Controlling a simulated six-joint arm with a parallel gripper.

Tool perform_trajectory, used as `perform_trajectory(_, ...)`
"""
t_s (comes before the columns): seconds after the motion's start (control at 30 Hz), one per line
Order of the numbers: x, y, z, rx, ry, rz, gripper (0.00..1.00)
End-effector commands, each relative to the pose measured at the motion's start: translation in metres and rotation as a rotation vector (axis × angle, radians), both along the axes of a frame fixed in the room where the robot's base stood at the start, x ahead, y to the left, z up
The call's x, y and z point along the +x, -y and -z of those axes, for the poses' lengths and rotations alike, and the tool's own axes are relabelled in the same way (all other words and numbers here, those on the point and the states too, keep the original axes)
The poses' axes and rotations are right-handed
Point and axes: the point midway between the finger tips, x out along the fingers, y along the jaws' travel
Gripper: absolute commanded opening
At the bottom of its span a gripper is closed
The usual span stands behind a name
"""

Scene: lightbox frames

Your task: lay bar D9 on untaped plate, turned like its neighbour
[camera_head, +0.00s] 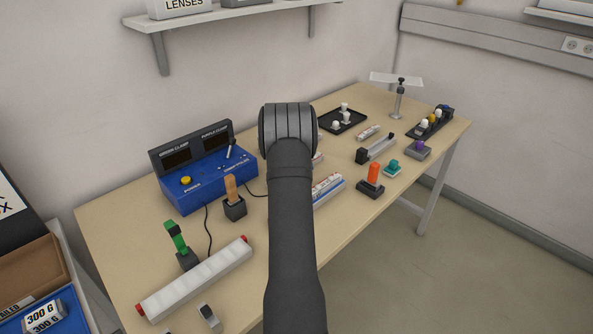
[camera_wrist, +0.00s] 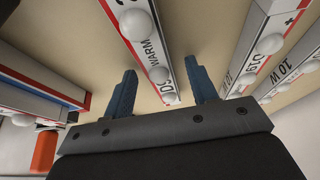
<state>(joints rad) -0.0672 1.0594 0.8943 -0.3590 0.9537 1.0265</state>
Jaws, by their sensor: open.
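My gripper (camera_wrist: 161,66) is open, its two dark blue fingers on either side of a white light bar (camera_wrist: 146,50) with domed lamps, a red stripe and the print "WARM". I cannot tell whether the fingers touch it. In the head view my arm hides the gripper and most of the bars. A white bar with red and blue edges (camera_head: 327,188) shows just right of the arm. I cannot tell which plate is untaped.
More printed bars (camera_wrist: 290,75) lie at right in the wrist view. An orange-handled block (camera_head: 371,180), a grey fixture (camera_head: 377,149), a loose bar (camera_head: 368,132) and a black tray (camera_head: 342,122) stand right of my arm. A blue power box (camera_head: 205,180) and a long white lamp strip (camera_head: 195,279) are left.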

Motion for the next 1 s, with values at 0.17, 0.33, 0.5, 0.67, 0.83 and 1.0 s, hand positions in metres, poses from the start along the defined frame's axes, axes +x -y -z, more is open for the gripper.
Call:
perform_trajectory(0.17,0.001,0.0,0.001,0.0,0.001,0.0,0.53)
perform_trajectory(0.33,0.001,0.0,0.001,0.0,0.001,0.0,0.25)
perform_trajectory(0.5,0.001,0.0,0.0,0.001,0.002,-0.001,0.0)
perform_trajectory(0.67,0.001,0.0,0.0,0.001,0.002,-0.001,0.0)
perform_trajectory(0.83,0.002,0.0,-0.015,0.0,0.006,-0.001,0.0)
perform_trajectory(1.0,0.001,0.0,-0.049,-0.001,0.006,0.0,0.0)
